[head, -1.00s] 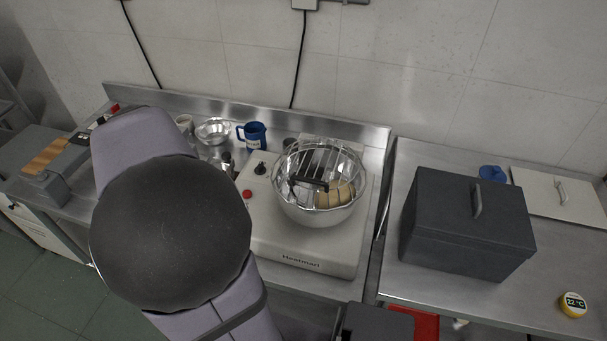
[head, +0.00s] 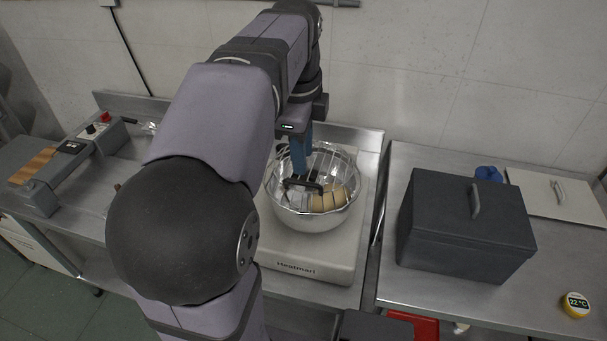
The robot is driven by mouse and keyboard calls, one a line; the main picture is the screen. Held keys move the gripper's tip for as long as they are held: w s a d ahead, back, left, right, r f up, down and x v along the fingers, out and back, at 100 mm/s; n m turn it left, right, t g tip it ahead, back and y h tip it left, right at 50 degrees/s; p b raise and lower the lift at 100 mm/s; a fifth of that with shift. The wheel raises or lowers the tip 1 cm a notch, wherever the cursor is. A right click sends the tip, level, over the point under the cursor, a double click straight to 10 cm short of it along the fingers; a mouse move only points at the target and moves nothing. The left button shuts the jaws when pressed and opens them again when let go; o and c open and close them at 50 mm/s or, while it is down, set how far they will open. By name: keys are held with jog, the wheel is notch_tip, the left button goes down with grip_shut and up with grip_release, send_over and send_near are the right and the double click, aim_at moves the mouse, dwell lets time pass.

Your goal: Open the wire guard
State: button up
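The wire guard (head: 336,158) is a set of thin curved metal bars over the bowl, and looks closed over its top. The shiny metal bowl (head: 312,222) sits on the pale mixer base marked "Heatmart" (head: 300,268). A dark handle-like bar (head: 303,184) shows at the guard's middle, with pale tan pieces (head: 328,200) in the bowl beside it. My gripper (head: 299,170) points down over the left-back part of the guard, its blue fingers just above or at the dark bar. I cannot tell whether they touch it, nor how far apart they are.
A dark grey lidded box (head: 466,225) stands on the right counter, with a yellow thermometer (head: 575,304) near the front edge. A grey device with knobs (head: 70,150) is at the left. My arm hides the counter left of the bowl.

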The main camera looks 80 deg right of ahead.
aim_at(304, 184)
jog(key=shift+d+f+p, duration=0.15)
jog(key=shift+f, duration=1.05)
jog(key=shift+d+f+p, duration=0.2)
jog(key=shift+f, duration=0.95)
jog(key=shift+d+f+p, duration=0.15)
jog(key=shift+f, duration=1.05)
grip_shut()
